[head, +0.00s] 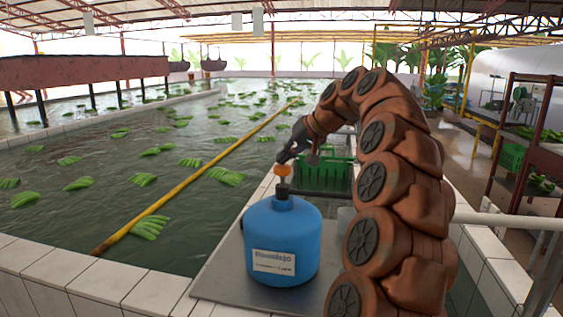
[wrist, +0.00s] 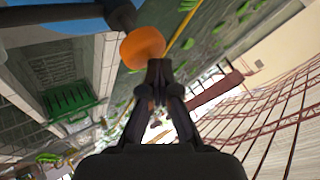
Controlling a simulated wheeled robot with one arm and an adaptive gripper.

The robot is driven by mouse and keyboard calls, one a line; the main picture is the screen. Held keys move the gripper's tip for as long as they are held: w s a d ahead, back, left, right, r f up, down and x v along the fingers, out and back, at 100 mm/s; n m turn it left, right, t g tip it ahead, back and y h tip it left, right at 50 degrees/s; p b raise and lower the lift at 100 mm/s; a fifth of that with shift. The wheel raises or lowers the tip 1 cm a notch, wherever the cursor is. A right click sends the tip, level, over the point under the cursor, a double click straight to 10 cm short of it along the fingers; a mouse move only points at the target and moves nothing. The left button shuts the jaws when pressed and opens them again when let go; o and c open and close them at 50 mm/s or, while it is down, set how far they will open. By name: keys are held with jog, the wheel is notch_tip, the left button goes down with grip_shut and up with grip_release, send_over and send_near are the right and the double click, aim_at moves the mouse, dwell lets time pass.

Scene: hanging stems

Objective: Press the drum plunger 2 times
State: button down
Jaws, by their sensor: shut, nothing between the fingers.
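The blue drum (head: 268,225) stands upright on a grey metal plate and bears a white label. Its plunger has an orange knob (head: 283,170) on a dark stem above the drum's neck. My gripper (head: 284,157) is shut and empty, its dark fingertips just above the knob in the head view. In the wrist view the orange knob (wrist: 142,47) lies right by the tips of the closed fingers (wrist: 158,68), slightly to their left. I cannot tell whether they touch it. A little of the blue drum (wrist: 60,3) shows at the wrist view's top edge.
A green crate (head: 325,177) sits behind the drum, partly hidden by my arm. A water basin (head: 120,205) with floating green banana bunches and a yellow pole (head: 190,193) lies to the left. A rack (head: 499,150) stands at the right. The air above the drum is otherwise clear.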

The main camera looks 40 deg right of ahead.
aim_at(285, 165)
jog(key=shift+f+b, duration=0.45)
jog(key=shift+f, duration=0.3)
dwell(0.5)
jog(key=shift+r, duration=0.15)
jog(key=shift+r+p, duration=0.95)
jog(key=shift+r, duration=0.4)
notch_tip(285, 165, up, 6)
jog(key=p, duration=0.4)
dwell(0.6)
